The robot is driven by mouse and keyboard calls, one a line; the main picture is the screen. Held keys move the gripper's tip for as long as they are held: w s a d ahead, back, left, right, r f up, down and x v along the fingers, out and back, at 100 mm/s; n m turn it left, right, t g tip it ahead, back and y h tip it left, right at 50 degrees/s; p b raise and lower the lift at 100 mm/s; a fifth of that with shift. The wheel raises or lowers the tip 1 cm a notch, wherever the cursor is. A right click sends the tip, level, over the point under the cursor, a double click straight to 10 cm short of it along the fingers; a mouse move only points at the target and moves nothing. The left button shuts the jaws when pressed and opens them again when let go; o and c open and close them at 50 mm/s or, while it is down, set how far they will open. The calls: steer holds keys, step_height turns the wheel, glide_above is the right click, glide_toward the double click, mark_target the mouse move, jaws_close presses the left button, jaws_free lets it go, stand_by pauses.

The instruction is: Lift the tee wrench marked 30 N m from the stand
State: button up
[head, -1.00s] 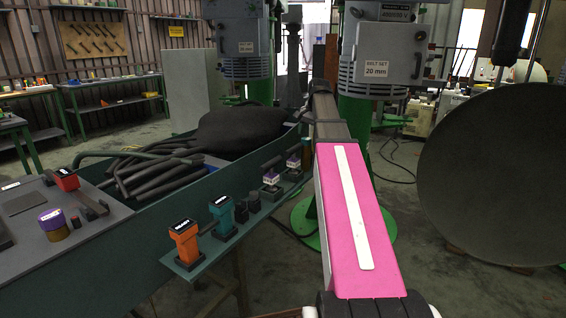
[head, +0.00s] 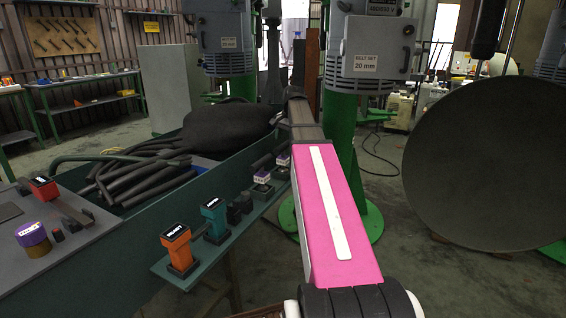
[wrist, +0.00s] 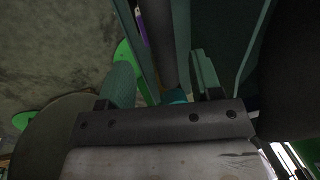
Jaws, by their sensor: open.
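Tee-shaped pieces with marked tops stand upright in a row on a teal ledge (head: 158,268). An orange one (head: 176,243) is nearest, and a teal one (head: 213,216) is just beyond it. Two purple-and-white ones (head: 262,178) (head: 282,161) stand farther along. Their markings are too small for me to read, so I cannot tell which says 30 N m. My gripper (wrist: 163,88) shows in the wrist view with its fingers apart. A small teal patch (wrist: 176,96) shows between them, and I cannot tell what it is. In the head view my gripper is not distinguishable.
Left of the ledge is a bin wall (head: 105,262) holding dark rods (head: 130,180). A grey bench top (head: 62,245) carries a red-topped piece (head: 44,188) and a purple-topped cylinder (head: 32,235). A green machine column (head: 352,120) and a large dark disc (head: 485,165) stand right.

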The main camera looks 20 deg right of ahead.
mark_target(283, 147)
steer(key=shift+w+a+f, duration=0.15)
steer(key=shift+f, duration=0.6)
steer(key=shift+w+a+f, duration=0.15)
steer(key=shift+a+f, duration=0.05)
steer(key=shift+f, duration=0.6)
steer(key=shift+w+a+f, duration=0.15)
steer(key=shift+f, duration=0.6)
jaws_close()
steer(key=shift+r, duration=0.1)
